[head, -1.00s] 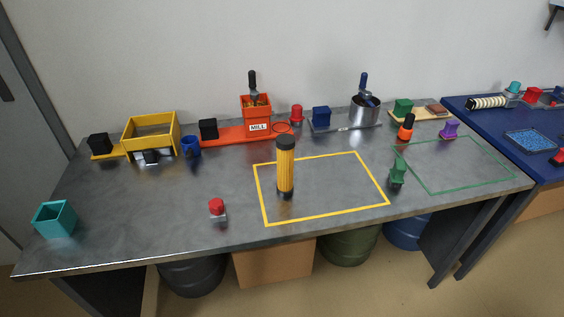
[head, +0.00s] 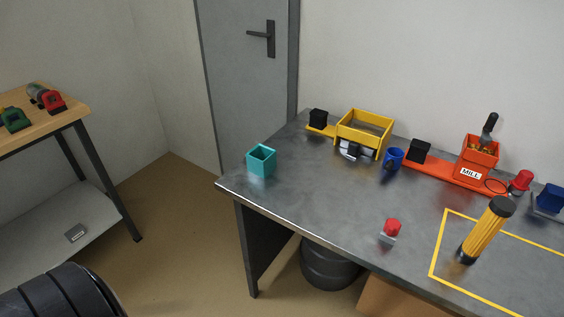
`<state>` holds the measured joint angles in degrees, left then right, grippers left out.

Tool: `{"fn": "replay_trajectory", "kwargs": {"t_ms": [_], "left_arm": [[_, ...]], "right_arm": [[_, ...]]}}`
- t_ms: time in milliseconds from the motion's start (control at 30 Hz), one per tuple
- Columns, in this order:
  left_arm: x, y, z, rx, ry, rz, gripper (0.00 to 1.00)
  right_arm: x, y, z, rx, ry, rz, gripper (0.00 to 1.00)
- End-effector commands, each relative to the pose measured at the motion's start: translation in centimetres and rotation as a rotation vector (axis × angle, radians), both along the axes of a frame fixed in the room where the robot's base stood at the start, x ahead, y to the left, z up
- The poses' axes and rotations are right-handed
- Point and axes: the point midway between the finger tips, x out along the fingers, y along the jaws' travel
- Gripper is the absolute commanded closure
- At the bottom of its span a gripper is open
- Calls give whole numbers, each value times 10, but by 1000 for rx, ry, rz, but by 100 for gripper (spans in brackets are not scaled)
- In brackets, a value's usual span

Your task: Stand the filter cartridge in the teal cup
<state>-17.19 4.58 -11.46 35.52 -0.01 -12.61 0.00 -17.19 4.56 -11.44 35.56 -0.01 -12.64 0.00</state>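The teal cup (head: 261,161) is a square, open-topped box standing near the left end of the grey metal table. The filter cartridge (head: 485,231) is a yellow pleated cylinder with black end caps. Neither of my grippers shows in the head view.
A wooden-topped table (head: 45,120) stands apart at left, with floor between.

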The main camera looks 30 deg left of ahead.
Motion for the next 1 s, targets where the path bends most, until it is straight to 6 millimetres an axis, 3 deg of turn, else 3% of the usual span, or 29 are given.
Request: {"fn": "replay_trajectory", "kwargs": {"t_ms": [700, 867, 1000], "left_arm": [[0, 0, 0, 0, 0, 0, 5], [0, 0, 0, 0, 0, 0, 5], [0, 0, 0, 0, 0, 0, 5]], "right_arm": [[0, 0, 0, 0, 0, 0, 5], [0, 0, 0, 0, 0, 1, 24], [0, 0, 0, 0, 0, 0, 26]]}}
